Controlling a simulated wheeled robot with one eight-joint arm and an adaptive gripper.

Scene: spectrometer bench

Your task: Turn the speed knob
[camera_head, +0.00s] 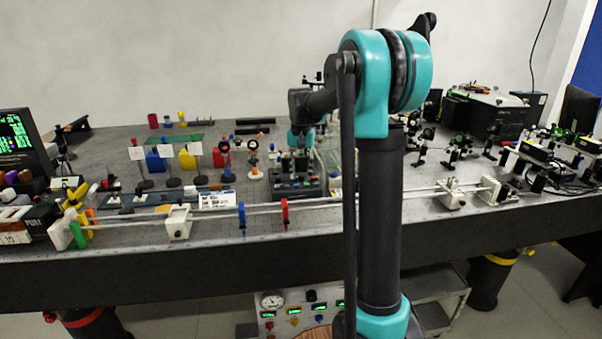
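A dark box-shaped unit (296,189) with small controls on its front stands on the optical bench, near the middle of the view. I cannot make out which control on it, if any, is the speed knob. My gripper (299,158) hangs low over the back of this unit, at the end of my black and teal arm. The fingers are small and dark against the unit, so I cannot tell whether they are open or touching anything.
The optical bench (331,229) has a long rail along its front edge with red, blue and white holders. Coloured bottles and card stands (188,159) crowd the left. Optical mounts (460,147) and a large instrument (487,110) fill the right. A gauge panel (296,309) sits below.

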